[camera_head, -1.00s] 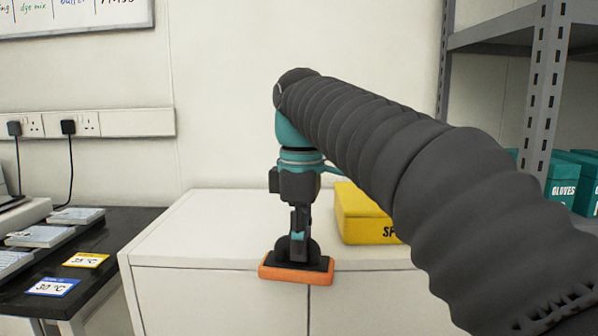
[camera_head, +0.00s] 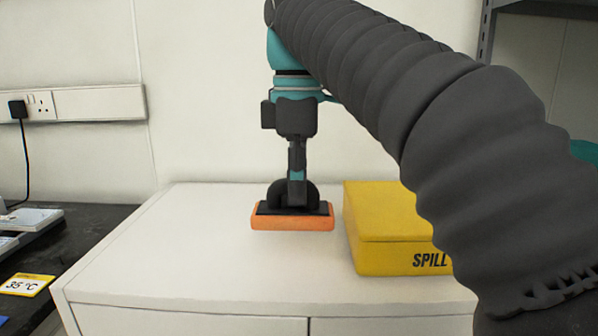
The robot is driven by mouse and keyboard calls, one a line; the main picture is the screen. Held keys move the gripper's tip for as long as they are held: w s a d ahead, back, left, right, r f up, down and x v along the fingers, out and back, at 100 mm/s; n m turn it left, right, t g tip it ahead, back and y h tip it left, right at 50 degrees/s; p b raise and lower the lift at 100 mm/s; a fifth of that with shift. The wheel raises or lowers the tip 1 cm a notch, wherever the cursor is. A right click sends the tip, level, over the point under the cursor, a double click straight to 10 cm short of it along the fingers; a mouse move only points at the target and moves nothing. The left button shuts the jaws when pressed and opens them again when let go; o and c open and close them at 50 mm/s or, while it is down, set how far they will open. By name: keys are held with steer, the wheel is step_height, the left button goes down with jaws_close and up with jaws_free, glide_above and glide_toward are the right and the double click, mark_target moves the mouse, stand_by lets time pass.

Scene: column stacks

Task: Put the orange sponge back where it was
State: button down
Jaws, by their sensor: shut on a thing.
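The orange sponge (camera_head: 292,224) is a flat block with a black top plate and a black arched handle (camera_head: 280,192). My gripper (camera_head: 296,192) points straight down and is shut on the handle. The sponge hangs level in front of the white cabinet top (camera_head: 200,265) in the picture. I cannot tell whether it touches the surface or is a little above it.
A yellow spill box (camera_head: 390,235) stands on the cabinet top just right of the sponge, partly behind my arm. The cabinet top is clear to the left and in front. A dark bench (camera_head: 85,225) with flat devices and a temperature label (camera_head: 27,284) is at the left.

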mark_target(298, 208)
step_height(298, 208, down, 4)
steer(key=shift+r+b, duration=0.1)
steer(key=shift+b, duration=0.3)
steer(key=shift+f+b, duration=0.6)
steer(key=shift+f, duration=0.15)
steer(key=shift+f+b, duration=0.4)
steer(key=shift+f, duration=0.2)
steer(key=c, duration=0.8)
jaws_free()
steer(key=shift+c, duration=0.2)
